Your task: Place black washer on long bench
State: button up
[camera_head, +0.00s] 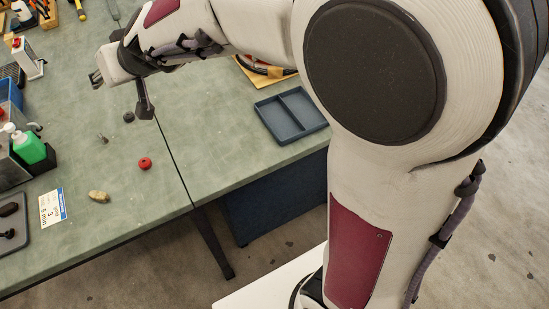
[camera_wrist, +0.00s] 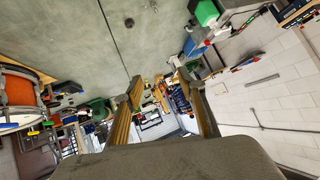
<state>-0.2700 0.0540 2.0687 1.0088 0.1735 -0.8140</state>
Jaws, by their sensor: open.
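A small black round piece, which looks like the black washer (camera_head: 128,117), lies on the left green bench top (camera_head: 75,140), close to the dark seam between the two bench tops. A small dark spot, likely the same washer, shows near the top of the wrist view (camera_wrist: 129,22). My gripper (camera_head: 97,79) is held above the bench, left of and farther back than the washer. In the wrist view my gripper (camera_wrist: 162,77) has its two fingers spread, with nothing between them.
A red knob-like piece (camera_head: 145,163), a tan stone-like piece (camera_head: 98,196) and a small metal piece (camera_head: 103,138) lie nearby. A blue-grey divided tray (camera_head: 291,115) sits right of the seam. A green bottle (camera_head: 29,148) and a printed card (camera_head: 52,207) are at left.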

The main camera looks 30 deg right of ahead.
jog(key=s+d+f+g+h, duration=0.1)
jog(key=s+d, duration=0.5)
jog(key=s, duration=0.4)
jog(key=s+d+f+m+g+h, duration=0.1)
jog(key=s+d+h, duration=0.1)
jog(key=s+d, duration=0.4)
jog(key=s+d+f+g+h, duration=0.1)
jog(key=s+d, duration=0.6)
jog(key=s, duration=0.9)
jog(key=shift+m+g+h, duration=0.4)
jog(key=shift+g, duration=0.2)
jog(key=shift+s+f, duration=0.1)
